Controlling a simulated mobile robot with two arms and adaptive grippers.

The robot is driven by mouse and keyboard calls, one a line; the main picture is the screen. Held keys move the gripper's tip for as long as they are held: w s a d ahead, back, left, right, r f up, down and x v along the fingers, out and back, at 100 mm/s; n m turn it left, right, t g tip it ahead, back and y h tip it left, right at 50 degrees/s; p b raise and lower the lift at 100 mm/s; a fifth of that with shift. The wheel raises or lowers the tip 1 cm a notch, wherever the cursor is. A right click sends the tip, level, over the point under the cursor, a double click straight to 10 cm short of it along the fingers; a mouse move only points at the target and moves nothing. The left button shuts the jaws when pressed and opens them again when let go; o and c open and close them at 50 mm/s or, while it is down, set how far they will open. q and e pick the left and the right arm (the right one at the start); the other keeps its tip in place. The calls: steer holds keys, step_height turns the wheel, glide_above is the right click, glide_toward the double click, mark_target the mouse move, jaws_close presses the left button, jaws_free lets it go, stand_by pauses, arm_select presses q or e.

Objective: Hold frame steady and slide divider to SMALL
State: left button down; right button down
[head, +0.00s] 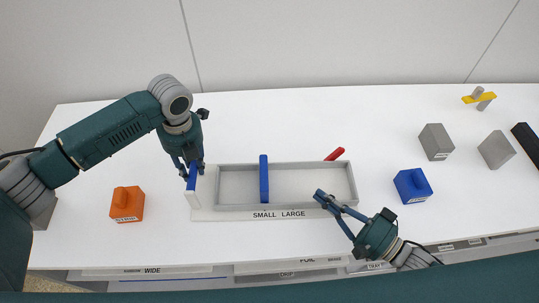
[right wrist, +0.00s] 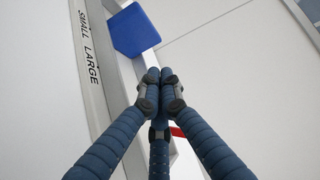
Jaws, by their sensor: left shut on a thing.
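The grey frame (head: 305,207) is a shallow rectangular tray on the white table, labelled SMALL and LARGE along its front. A blue upright divider (head: 264,180) stands across it, left of its middle, near the SMALL label. It also shows as a blue plate in the right wrist view (right wrist: 136,30).
A red piece (head: 335,154) sits at the frame's back edge. An orange block (head: 127,203) lies left. The table behind the frame is clear.

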arm_select(q)
steer(key=shift+s+f, duration=0.3)
steer(key=shift+f, duration=0.05)
steer(key=c, duration=1.6)
jaws_free()
steer(key=shift+w+d+r, duration=0.1)
steer(key=shift+d+r, duration=0.1)
steer(key=o, duration=0.3)
steer(key=shift+o, duration=0.2)
steer(key=shift+w, duration=0.2)
arm_select(e)
steer(key=shift+w+f, duration=0.1)
arm_select(q)
steer(key=shift+s+a+f, duration=0.1)
steer(key=shift+a+f, duration=0.05)
steer(key=shift+a, duration=0.1)
step_height(320, 180, up, 12)
steer(key=d, duration=0.1)
steer(key=shift+d, duration=0.15)
